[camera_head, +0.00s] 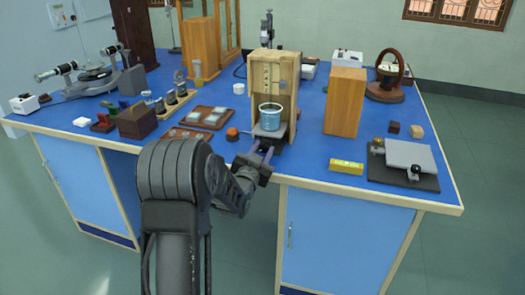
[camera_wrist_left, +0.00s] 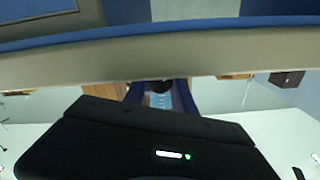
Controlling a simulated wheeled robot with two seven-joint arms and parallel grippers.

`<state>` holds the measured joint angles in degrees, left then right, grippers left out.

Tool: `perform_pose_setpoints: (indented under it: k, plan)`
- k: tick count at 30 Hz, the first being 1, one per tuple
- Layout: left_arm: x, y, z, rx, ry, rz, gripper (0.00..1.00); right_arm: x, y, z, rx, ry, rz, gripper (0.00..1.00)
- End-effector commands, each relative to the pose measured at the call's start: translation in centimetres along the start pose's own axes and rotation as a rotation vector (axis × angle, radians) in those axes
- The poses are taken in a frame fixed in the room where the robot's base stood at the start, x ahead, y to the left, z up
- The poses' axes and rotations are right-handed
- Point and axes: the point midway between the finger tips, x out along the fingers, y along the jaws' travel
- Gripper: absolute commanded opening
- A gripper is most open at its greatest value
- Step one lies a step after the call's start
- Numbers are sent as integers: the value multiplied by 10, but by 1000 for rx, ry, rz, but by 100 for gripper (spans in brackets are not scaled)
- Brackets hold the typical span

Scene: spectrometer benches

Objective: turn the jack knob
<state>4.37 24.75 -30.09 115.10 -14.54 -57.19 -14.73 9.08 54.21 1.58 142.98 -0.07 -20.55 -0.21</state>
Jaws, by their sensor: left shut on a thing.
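The jack (camera_head: 270,133) stands at the front of an open wooden housing (camera_head: 263,72), near the bench's front edge. A glass beaker with blue liquid (camera_head: 270,117) stands upright on the jack's top. My left gripper (camera_head: 263,147) reaches in over the bench edge and is shut on the jack knob at the front. The fingers largely hide the knob in the head view. In the left wrist view, a dark round knob (camera_wrist_left: 161,86) shows between the two bluish fingers, with blue behind it. My right gripper is in neither view.
A wooden block (camera_head: 345,101) stands right of the housing, with a yellow box (camera_head: 346,166) near the front edge. A dark board with a metal plate (camera_head: 405,160) lies further right. Slide trays (camera_head: 207,117) and an orange-brown piece (camera_head: 232,134) lie to the left.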

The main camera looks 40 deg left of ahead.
Motion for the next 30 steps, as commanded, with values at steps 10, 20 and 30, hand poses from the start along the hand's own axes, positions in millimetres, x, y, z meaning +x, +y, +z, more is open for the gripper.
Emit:
perform_pose_setpoints:
  k: [10, 20, 30]
  plan:
    - [0, 0, 2, -26, 0, 0, 0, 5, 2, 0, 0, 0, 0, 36]
    - [0, 1, 5, -178, 2, -2, 0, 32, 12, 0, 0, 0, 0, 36]
    - [0, 1, 7, -470, 3, -1, 0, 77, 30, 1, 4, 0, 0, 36]
